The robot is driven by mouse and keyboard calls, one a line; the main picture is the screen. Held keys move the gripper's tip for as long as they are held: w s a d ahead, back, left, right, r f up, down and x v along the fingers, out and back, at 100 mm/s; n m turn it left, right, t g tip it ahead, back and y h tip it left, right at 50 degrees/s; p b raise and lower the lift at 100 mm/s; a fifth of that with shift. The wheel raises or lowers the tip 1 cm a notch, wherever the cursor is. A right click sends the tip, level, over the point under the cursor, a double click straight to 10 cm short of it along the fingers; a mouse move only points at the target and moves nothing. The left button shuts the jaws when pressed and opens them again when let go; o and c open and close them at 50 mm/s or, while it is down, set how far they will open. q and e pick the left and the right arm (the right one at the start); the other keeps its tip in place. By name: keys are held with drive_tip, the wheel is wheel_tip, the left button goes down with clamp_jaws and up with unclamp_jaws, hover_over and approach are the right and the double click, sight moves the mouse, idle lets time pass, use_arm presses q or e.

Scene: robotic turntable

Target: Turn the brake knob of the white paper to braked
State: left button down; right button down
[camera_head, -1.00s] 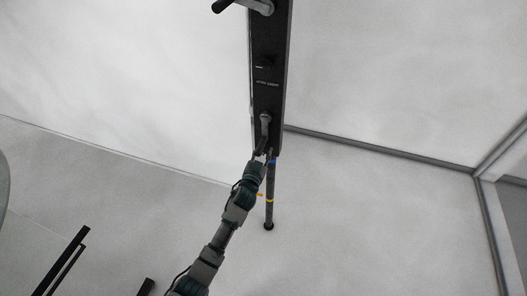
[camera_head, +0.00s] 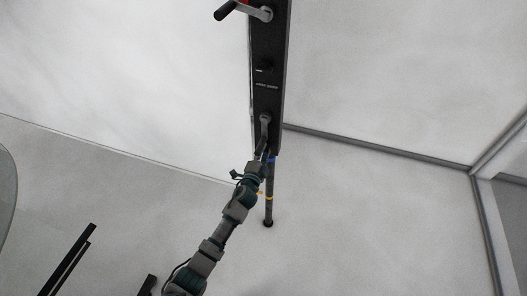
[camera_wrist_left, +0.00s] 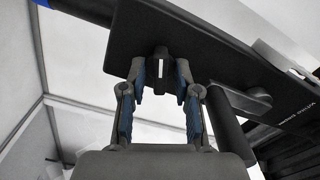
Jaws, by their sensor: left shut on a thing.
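A black knob (camera_wrist_left: 161,62) with a white line sits near the end of the dark panel (camera_wrist_left: 207,57). In the head view, my left gripper (camera_head: 262,154) is at the lower end of the panel (camera_head: 267,40), and the knob there is hidden. The white paper (camera_head: 120,70) shows as a large pale sheet behind. My right gripper is not in view.
A crank (camera_wrist_left: 240,101) with a thick handle is close to the right of my left gripper. Higher on the panel are a second knob (camera_head: 265,66) and another crank (camera_head: 262,13). A dark pole (camera_head: 269,205) stands below the panel.

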use_arm(q)
drive_tip(key=m, duration=0.2)
drive_tip(key=f+m, duration=0.1)
drive_tip(key=m, duration=0.1)
drive_tip(key=shift+s+d+m, duration=0.1)
drive_tip(key=shift+s+m, duration=0.05)
drive_tip(key=shift+m, duration=0.15)
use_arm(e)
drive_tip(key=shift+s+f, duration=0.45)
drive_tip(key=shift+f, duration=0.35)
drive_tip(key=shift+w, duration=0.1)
use_arm(q)
drive_tip(key=c, duration=1.2)
unclamp_jaws()
drive_tip(key=shift+r, duration=0.1)
drive_tip(key=shift+r, duration=0.15)
drive_tip(key=v, duration=1.2)
